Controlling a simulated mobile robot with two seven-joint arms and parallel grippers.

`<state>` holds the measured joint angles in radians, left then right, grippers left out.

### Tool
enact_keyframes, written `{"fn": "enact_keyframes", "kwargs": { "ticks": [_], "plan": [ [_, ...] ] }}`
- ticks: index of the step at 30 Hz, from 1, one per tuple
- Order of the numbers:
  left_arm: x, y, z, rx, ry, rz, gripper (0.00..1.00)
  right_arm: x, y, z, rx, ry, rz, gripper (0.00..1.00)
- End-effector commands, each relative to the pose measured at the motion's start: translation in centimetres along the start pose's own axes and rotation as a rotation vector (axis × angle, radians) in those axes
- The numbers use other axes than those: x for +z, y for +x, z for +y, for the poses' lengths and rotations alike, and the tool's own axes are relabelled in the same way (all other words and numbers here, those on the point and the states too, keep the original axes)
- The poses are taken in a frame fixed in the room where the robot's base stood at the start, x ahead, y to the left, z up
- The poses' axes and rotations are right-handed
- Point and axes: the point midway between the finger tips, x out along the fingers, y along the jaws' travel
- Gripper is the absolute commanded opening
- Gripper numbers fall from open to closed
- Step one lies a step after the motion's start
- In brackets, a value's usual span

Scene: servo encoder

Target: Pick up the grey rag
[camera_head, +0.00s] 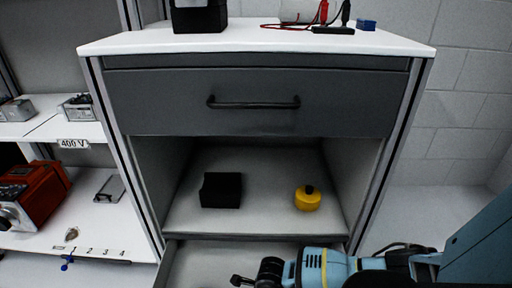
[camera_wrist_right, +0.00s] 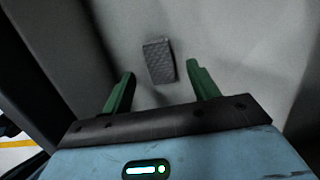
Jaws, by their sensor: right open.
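The grey rag (camera_wrist_right: 158,61) shows in the right wrist view as a small dark grey textured rectangle on a pale floor, likely inside the open lower drawer. My right gripper (camera_wrist_right: 161,82) is open, with its two green fingers on either side of and short of the rag. There is a gap between the fingers and the rag. In the head view my right arm reaches in from the right over the open drawer (camera_head: 205,262), and its fingers and the rag cannot be made out there. My left gripper is in neither view.
A cabinet has a closed upper drawer (camera_head: 254,102) and an open shelf (camera_head: 265,180) holding a black block (camera_head: 221,190) and a yellow round object (camera_head: 307,198). The drawer walls stand close around my right gripper. A side shelf with a red device (camera_head: 36,193) is at left.

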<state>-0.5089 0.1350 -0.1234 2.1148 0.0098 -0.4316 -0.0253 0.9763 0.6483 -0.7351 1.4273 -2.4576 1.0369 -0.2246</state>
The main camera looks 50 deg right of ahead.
Motion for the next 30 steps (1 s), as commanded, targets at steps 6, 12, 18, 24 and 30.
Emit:
{"fn": "enact_keyframes", "kwargs": {
  "ticks": [6,12,18,24,30],
  "plan": [
    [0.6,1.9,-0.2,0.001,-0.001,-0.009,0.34,-0.2,3.2,0.1,0.002,0.002,0.003,0.6],
    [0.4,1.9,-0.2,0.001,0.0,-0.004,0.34,-0.1,3.2,0.0,0.0,0.001,0.001,0.6],
    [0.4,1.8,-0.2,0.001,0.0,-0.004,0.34,-0.1,3.2,0.0,0.0,0.001,0.001,0.4],
    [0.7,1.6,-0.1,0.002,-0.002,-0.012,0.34,-0.1,3.2,0.0,0.0,0.001,0.001,0.14],
    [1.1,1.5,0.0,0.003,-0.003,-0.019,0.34,-0.1,3.2,0.0,0.0,0.001,0.001,0.12]
  ]
}}
